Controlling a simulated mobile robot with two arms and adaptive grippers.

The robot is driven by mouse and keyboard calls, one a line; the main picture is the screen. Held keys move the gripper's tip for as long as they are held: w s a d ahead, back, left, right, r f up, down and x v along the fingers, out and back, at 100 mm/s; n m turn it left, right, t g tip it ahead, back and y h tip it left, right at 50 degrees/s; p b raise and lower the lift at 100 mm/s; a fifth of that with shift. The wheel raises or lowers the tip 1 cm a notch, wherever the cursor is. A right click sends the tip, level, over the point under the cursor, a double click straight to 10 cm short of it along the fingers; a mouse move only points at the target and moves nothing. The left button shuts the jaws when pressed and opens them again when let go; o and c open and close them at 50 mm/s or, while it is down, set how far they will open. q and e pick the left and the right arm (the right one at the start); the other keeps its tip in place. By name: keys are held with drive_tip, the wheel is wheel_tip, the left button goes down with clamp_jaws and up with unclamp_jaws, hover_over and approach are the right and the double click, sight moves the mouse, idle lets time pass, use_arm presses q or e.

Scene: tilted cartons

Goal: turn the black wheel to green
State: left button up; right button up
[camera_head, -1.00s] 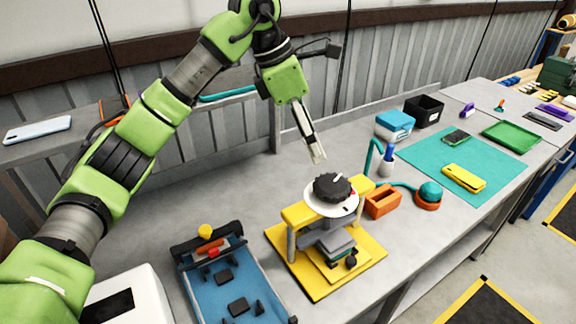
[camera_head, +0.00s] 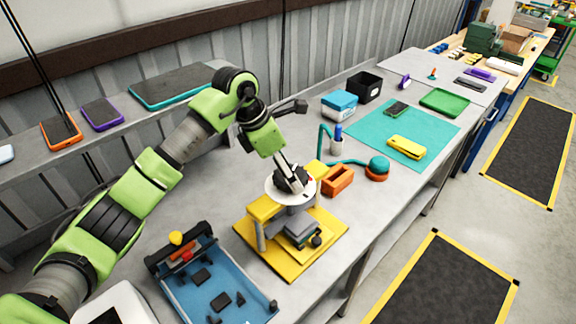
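The black wheel (camera_head: 286,184) sits on a white round dial plate (camera_head: 279,199) on top of a yellow stand (camera_head: 285,262). My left gripper (camera_head: 295,186) comes down from above and its fingertips are at the wheel, covering part of it. Whether the fingers are closed on the wheel is too small to tell. The wheel's pointer and any green mark on the dial are hidden or too small to see. A small red mark shows at the dial's right edge. My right gripper is not in view.
A blue tray (camera_head: 230,290) with small black parts lies left of the stand. A shelf with phones runs along the wall.

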use_arm(q)
drive_tip(key=shift+d+f, duration=0.3)
drive_tip(key=shift+f, duration=0.25)
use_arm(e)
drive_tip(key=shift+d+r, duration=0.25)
use_arm(q)
drive_tip(key=c, duration=1.1)
drive_tip(key=shift+w+a+f+m+b, duration=0.15)
drive_tip(key=shift+f+m+b, duration=0.15)
drive_tip(key=shift+b, duration=0.4)
drive_tip(key=shift+r+b, duration=0.2)
drive_tip(key=shift+b, duration=0.1)
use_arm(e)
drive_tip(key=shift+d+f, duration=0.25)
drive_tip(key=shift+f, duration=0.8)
use_arm(q)
drive_tip(key=o, duration=1.1)
drive_tip(key=shift+c, duration=0.2)
drive_tip(key=shift+o, duration=0.2)
